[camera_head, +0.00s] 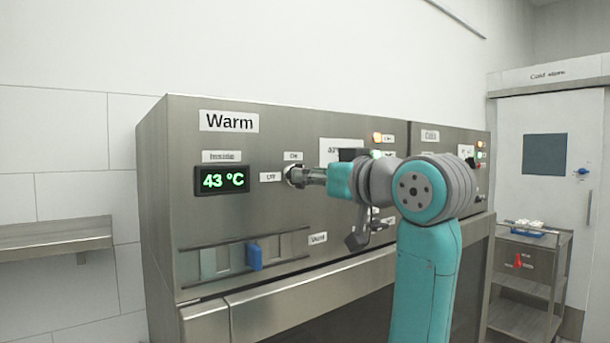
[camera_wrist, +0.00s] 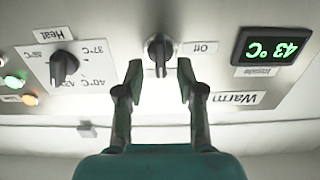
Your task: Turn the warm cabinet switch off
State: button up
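The warm cabinet (camera_head: 270,125) carries a "Warm" label and a green display (camera_head: 222,179) reading 43 °C. Its switch (camera_head: 293,174) has an ON label above and an OFF label to the left. In the wrist view, which is upside down, the dark switch knob (camera_wrist: 159,50) stands upright in the picture, with the Off label (camera_wrist: 200,48) to its right. My gripper (camera_wrist: 160,68) is open, one finger on each side of the knob, with gaps between. In the head view my gripper (camera_head: 312,176) is at the panel and partly hides the switch.
A heat dial (camera_wrist: 63,67) and lit lamps (camera_wrist: 14,82) are to the left in the wrist view. A blue vent slider (camera_head: 255,257) is below the display. A wall shelf (camera_head: 55,235) is at left. A trolley (camera_head: 528,285) stands by the cold store door.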

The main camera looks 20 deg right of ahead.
jog(key=shift+x, duration=1.25)
grip_shut()
jog(key=shift+n, duration=0.3)
jog(key=shift+s+a+f+n, duration=0.1)
jog(key=shift+a+f+n, duration=0.05)
jog(key=shift+n, duration=4.2)
jog(key=shift+a+f+n, duration=0.1)
jog(key=shift+n, duration=4.25)
